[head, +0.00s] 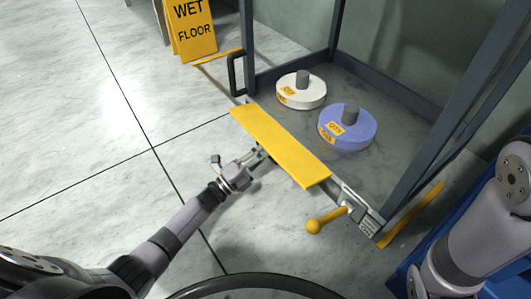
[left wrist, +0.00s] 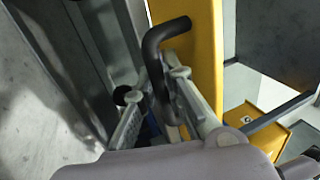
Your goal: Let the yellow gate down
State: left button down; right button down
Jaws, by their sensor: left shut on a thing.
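The yellow gate (head: 280,145) is a long flat panel across the front of the grey-framed bay. Its yellow face also shows in the left wrist view (left wrist: 205,45). A black bent handle (left wrist: 160,60) stands out from it. My left gripper (head: 260,156) is at the middle of the gate's near side. In the left wrist view its fingers (left wrist: 160,98) are shut on the handle. The handle is mostly hidden in the head view. A latch block with a yellow ball-ended lever (head: 314,226) sits at the gate's right end. My right gripper is out of view.
Inside the bay stand a white spool (head: 301,93) and a blue spool (head: 348,130). A yellow wet-floor sign (head: 192,30) stands at the back left. Grey posts (head: 450,120) rise on the right. The tiled floor at left is clear.

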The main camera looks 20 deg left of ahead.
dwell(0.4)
pick_arm(q)
jog(key=c, duration=1.7)
grip_release()
jog(key=shift+o, duration=0.2)
jog(key=v, duration=0.7)
jog(key=shift+s+f, duration=0.15)
jog(key=shift+s, duration=0.05)
jog(key=shift+a, duration=0.1)
jog(key=shift+c, duration=0.5)
